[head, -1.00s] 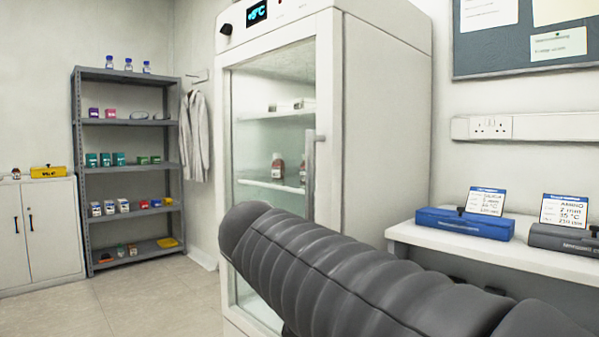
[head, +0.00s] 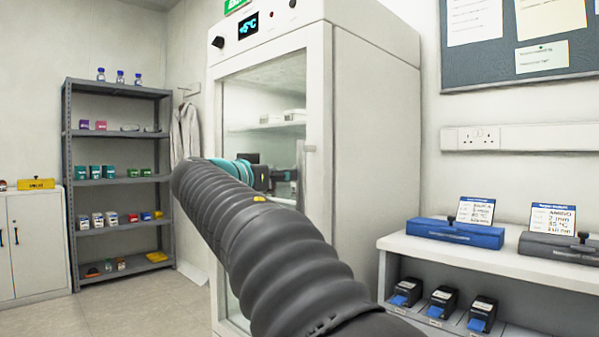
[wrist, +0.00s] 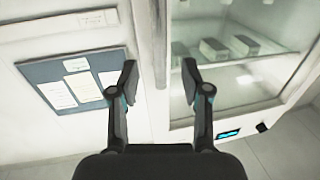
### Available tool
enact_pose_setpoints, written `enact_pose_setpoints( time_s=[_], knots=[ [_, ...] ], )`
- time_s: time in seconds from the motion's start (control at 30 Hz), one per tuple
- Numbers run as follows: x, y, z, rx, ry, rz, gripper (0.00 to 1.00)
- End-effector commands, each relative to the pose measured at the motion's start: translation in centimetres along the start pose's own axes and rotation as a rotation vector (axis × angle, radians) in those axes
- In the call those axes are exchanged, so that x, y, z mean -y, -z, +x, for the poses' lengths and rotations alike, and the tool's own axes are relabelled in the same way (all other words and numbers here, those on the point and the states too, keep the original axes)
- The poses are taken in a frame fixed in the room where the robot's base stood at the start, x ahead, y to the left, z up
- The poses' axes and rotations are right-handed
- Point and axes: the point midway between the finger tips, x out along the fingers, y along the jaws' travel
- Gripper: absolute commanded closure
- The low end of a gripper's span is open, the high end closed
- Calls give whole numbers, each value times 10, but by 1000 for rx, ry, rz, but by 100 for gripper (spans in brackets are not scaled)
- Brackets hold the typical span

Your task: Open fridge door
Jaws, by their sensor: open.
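The white fridge (head: 375,130) stands in the middle of the head view, with a temperature display at its top. Its glass door (head: 265,92) looks shut. The top of the door's handle (head: 310,149) shows at the right edge of the door; my arm hides the rest. In the wrist view the fridge door glass (wrist: 235,45) is at the right, tilted, with boxes on a shelf behind it. My gripper (wrist: 158,75) is open and empty, its fingers over the door's edge strip.
A white bench (head: 500,254) with blue and grey boxes stands right of the fridge, with small devices below. A grey shelf rack (head: 68,190) and a white cabinet (head: 38,240) stand at the left. The floor (head: 150,310) between is clear.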

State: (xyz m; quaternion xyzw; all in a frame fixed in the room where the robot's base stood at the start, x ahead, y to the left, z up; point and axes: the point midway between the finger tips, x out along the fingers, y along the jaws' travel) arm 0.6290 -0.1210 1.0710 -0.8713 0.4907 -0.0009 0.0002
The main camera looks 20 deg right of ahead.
Motion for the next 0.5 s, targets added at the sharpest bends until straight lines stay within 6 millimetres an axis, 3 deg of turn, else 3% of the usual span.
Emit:
enact_pose_setpoints(
  time_s=[0.2,0.5],
  knots=[
    [-1,1,42,2,-4,-2,52],
    [0,0,79,1,-1,-2,52]
  ],
)
